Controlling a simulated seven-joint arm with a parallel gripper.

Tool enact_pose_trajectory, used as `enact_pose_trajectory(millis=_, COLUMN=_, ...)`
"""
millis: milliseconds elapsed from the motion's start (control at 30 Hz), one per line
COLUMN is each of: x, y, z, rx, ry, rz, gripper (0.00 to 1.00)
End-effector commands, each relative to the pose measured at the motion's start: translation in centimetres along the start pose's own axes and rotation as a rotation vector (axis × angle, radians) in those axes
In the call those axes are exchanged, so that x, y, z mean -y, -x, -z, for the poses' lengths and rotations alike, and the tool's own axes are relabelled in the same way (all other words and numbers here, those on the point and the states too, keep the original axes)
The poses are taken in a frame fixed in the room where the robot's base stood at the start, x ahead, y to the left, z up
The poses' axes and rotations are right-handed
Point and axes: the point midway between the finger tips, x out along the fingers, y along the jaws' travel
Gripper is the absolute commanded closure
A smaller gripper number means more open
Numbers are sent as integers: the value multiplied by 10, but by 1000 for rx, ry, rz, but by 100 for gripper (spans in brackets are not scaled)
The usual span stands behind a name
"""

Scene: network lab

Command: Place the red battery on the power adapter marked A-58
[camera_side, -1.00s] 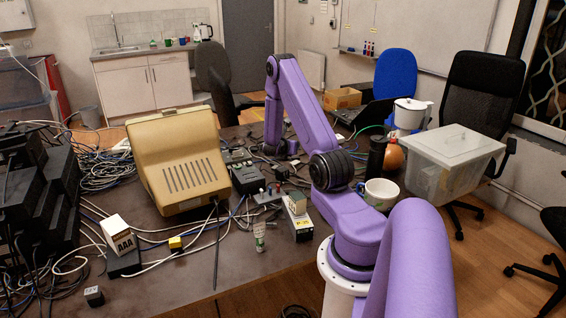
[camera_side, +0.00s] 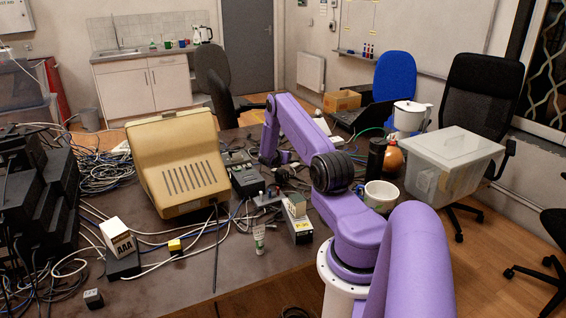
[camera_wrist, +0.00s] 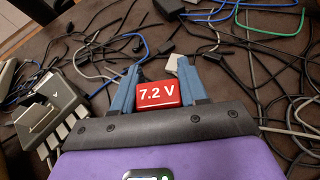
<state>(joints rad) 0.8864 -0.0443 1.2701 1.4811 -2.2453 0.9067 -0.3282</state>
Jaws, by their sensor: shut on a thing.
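The red battery (camera_wrist: 157,94), marked "7.2 V", shows in the wrist view between the two blue-grey fingers of my gripper (camera_wrist: 158,84), which is shut on it. In the side view the battery is not visible, and my arm's far end reaches down at the back of the table.
Loose cables (camera_wrist: 240,80) cover much of the table. A grey device with pale keys (camera_wrist: 50,112) is at the left in the wrist view. A beige monitor-like case (camera_side: 180,165), a white mug (camera_side: 380,194) and a clear lidded box (camera_side: 450,175) stand around the table.

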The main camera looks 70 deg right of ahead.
Motion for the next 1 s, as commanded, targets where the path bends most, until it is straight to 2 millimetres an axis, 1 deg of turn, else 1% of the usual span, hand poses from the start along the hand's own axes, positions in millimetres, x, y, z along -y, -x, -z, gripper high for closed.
enact_pose_trajectory(millis=33, x=0, y=-3, z=8, rx=-2, ry=1, rz=1, gripper=90)
enact_pose_trajectory(millis=100, x=0, y=-7, z=16, rx=-1, ry=1, rz=1, gripper=90)
enact_pose_trajectory(millis=200, x=0, y=-10, z=24, rx=1, ry=0, rz=0, gripper=90)
enact_pose_trajectory(millis=667, x=0, y=-13, z=30, rx=1, ry=0, rz=0, gripper=90)
enact_pose_trajectory(millis=700, x=0, y=-12, z=30, rx=1, ry=0, rz=0, gripper=48)
enact_pose_trajectory(millis=733, x=0, y=-12, z=30, rx=1, ry=0, rz=0, gripper=38)
enact_pose_trajectory(millis=767, x=0, y=-12, z=30, rx=1, ry=0, rz=0, gripper=32)
enact_pose_trajectory(millis=1000, x=0, y=-12, z=30, rx=0, ry=0, rz=0, gripper=32)
